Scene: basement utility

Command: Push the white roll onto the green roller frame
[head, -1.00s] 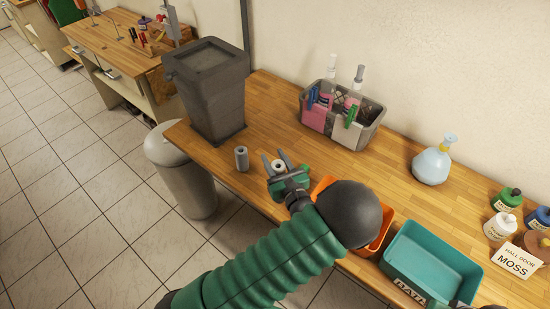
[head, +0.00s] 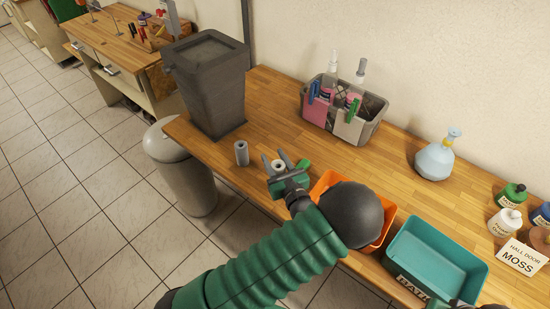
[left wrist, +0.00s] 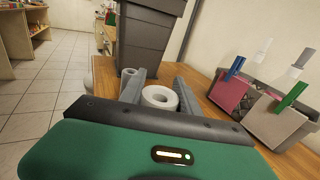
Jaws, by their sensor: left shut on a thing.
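The white roll (head: 278,164) stands on the wooden counter near its front edge, with its hollow top facing up. My left gripper (head: 281,170) is shut on it, one finger on each side. In the left wrist view the white roll (left wrist: 160,97) shows between the two grey fingers, its lower part hidden by my gripper. A grey roll (head: 241,152) stands apart to the left; it also shows in the left wrist view (left wrist: 127,74). I cannot make out the green roller frame. A dark and green sliver at the bottom right edge appears to be my right gripper, its fingers hidden.
A tall grey bin (head: 207,90) stands on the counter at left. A grey caddy (head: 371,128) with bottles stands behind. An orange tray (head: 322,185), partly hidden by my arm, and a teal tray (head: 434,259) lie to the right. A spray bottle (head: 435,160) stands at back right.

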